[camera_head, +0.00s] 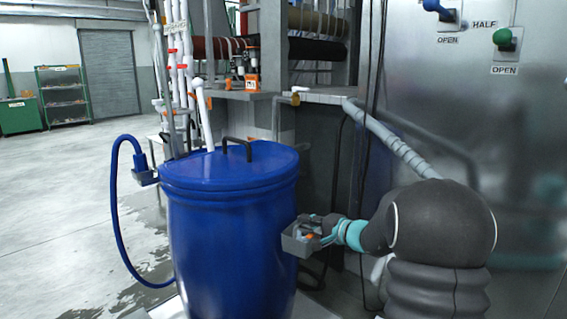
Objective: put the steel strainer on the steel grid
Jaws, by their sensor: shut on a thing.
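My gripper (318,227) is low at the right side of the blue drum, its dark fingers at a small open-topped grey metal box (291,243). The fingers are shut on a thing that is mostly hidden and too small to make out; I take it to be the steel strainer. A bit of orange shows at the box, beside the fingers. I cannot tell whether the held thing touches the box. I cannot make out the steel grid for certain; a pale flat ledge (322,98) runs along the machine behind the drum.
The blue drum (228,235) has a lid with a black handle (237,146). A blue hose (113,212) hangs on its left. A grey slanting pipe (398,148) and a steel cabinet (525,120) stand at the right. The floor at the left is open and partly wet.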

